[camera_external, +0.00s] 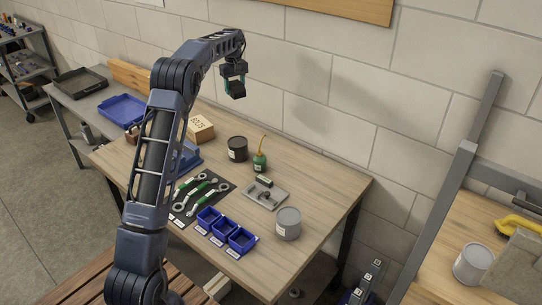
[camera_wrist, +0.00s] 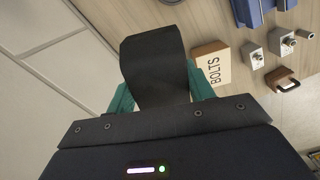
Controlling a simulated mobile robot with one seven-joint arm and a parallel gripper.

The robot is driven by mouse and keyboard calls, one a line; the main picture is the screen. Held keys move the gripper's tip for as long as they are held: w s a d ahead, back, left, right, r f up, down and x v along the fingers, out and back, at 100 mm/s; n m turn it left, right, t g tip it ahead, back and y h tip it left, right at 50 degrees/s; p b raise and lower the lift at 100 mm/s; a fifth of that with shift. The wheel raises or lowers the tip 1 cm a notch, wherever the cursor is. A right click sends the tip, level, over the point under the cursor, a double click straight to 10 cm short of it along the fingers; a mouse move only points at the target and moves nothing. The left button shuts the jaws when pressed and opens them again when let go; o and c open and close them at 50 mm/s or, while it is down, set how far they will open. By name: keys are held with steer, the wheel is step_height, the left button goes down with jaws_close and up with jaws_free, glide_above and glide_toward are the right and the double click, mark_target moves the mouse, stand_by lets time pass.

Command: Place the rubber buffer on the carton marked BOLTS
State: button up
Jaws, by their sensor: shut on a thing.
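The carton marked BOLTS (camera_external: 201,128) stands on the wooden bench near the wall. My gripper (camera_external: 236,86) is high above the bench, up and to the right of the carton in the outside view. Its green fingers (camera_wrist: 203,84) are shut on the black rubber buffer (camera_wrist: 154,62), which shows in the outside view as a dark block (camera_external: 238,91). The buffer is in the air, apart from the carton, and hides part of the view below it.
A black can (camera_external: 237,149), a green oil can (camera_external: 260,162), a grey tray (camera_external: 265,194) and a grey can (camera_external: 288,223) stand on the bench. Blue bins (camera_external: 241,239) and spanners on a dark mat (camera_external: 190,211) lie nearer. In the wrist view, metal parts (camera_wrist: 281,42) sit beside the carton.

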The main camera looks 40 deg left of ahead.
mark_target(198, 123)
steer(key=s+a+r+n, duration=0.15)
steer(key=s+a, duration=0.25)
steer(key=a, duration=0.5)
steer(key=s+a+r+n, duration=0.1)
steer(key=s+a+n, duration=0.25)
steer(key=a, duration=0.65)
steer(key=shift+m, duration=0.4)
steer(key=f, duration=2)
steer(key=shift+s+d, duration=0.2)
steer(key=shift+s, duration=0.15)
steer(key=shift+f, duration=0.15)
steer(key=o, duration=1.1)
steer(key=shift+o, duration=0.2)
